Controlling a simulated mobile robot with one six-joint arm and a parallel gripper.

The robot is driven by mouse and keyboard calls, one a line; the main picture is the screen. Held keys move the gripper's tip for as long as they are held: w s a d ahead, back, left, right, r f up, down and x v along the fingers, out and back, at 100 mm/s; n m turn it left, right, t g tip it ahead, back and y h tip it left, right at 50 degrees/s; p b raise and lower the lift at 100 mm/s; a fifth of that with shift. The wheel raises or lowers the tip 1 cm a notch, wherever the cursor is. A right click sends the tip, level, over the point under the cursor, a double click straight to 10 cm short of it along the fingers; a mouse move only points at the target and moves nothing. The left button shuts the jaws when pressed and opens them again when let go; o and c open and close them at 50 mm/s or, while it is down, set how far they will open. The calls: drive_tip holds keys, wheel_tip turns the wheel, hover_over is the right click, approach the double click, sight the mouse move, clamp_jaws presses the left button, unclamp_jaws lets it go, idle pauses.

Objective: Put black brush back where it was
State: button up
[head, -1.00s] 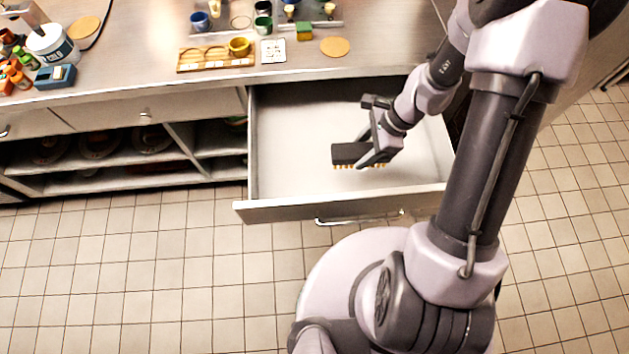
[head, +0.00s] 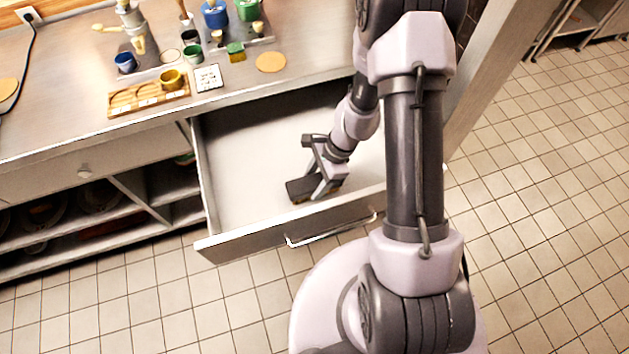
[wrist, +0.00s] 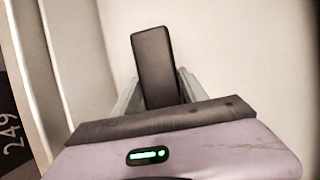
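The black brush (head: 299,189) is inside the open drawer (head: 232,243), low over its pale floor. Its tan bristles face down and only partly show. I cannot tell whether they touch the drawer floor. My gripper (head: 318,187) reaches down into the drawer from above with its fingers on either side of the brush, shut on it. In the wrist view the brush's dark back (wrist: 154,55) stands out between the two grey fingers, beyond the wrist housing.
The counter behind holds a wooden tray (head: 124,103) with a yellow cup, a white card (head: 208,78), a round tan coaster (head: 271,62), a green sponge (head: 236,50) and several cups. The rest of the drawer looks empty. Shelves lie open to the left.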

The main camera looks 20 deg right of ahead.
drive_tip(key=shift+o, duration=1.3)
drive_tip(key=shift+r+p, duration=0.3)
drive_tip(key=shift+r, duration=0.05)
wheel_tip(320, 180, up, 21)
drive_tip(key=d+n+t+h+p, duration=0.1)
drive_tip(key=d+n+p, duration=0.1)
drive_tip(key=n+p, duration=0.3)
drive_tip(key=s+a+r+n+t, duration=0.2)
drive_tip(key=s+r, duration=0.4)
drive_tip(key=r, duration=0.3)
drive_tip(key=s+a+r+n+t+h, duration=0.1)
drive_tip(key=s+a+r+n, duration=0.3)
drive_tip(key=r, duration=0.6)
drive_tip(key=s+n+t, duration=0.1)
drive_tip(key=s+n, duration=0.1)
drive_tip(key=shift+s+r+n+t+h+p, duration=0.2)
drive_tip(key=shift+s+n+t+h+p, duration=0.1)
drive_tip(key=shift+s+t+p, duration=0.1)
